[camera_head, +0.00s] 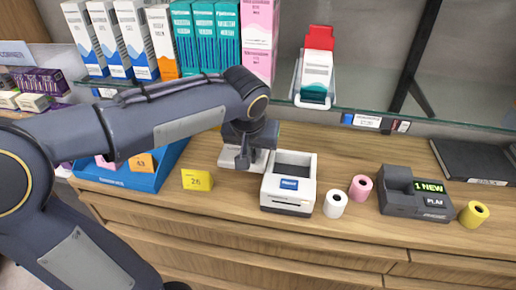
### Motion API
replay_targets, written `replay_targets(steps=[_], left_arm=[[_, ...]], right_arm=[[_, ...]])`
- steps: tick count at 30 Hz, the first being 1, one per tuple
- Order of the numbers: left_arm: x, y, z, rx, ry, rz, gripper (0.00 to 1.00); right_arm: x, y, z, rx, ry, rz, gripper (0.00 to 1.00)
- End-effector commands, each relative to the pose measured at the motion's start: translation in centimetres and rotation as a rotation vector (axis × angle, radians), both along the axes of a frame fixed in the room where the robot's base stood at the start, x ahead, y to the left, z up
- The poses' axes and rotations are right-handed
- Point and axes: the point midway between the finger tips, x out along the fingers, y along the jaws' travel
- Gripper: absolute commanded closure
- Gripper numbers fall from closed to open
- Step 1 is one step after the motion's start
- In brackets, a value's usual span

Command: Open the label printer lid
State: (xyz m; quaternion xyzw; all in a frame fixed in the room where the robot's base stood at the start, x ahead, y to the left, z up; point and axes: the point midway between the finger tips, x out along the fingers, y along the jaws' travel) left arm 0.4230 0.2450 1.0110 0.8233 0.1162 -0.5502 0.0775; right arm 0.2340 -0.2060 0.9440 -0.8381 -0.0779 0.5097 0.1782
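The label printer (289,200) is a white box with a blue label on its front, standing on the wooden counter. Its top is uncovered and the dark inside shows. A white flap, which looks like its lid (228,157), sticks out at the printer's left rear, partly hidden by my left gripper. My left gripper (243,160) points down at this flap, just left of the printer's open top. It seems to touch or overlap the flap; I cannot tell whether its fingers are shut on it. My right gripper is not in view.
A white roll (335,204) and a pink roll (360,188) stand right of the printer. Further right are a dark device (414,196) with a lit display and a yellow roll (473,214). A glass shelf (430,118) runs behind.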

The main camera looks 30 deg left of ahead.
Motion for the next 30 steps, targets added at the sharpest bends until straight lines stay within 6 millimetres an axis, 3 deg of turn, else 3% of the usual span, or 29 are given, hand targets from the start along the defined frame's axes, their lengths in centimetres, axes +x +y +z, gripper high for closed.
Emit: replay_targets(steps=[1,5,14,24,30], left_arm=[[0.0,0.0,0.0,0.000,-0.002,-0.001,0.85],[0.0,-0.1,0.0,0.000,-0.001,-0.001,0.69],[0.0,-0.1,0.3,-0.001,-0.001,0.000,0.69],[-1.9,-0.6,5.1,-0.002,-0.005,-0.002,0.69],[-2.7,-0.9,7.0,-0.001,-0.002,-0.001,0.69]], right_arm=[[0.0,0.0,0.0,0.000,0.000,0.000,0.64],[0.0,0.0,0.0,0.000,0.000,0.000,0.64],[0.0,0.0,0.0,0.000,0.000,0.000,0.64],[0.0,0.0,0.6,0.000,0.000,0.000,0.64],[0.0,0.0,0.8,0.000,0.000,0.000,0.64]])
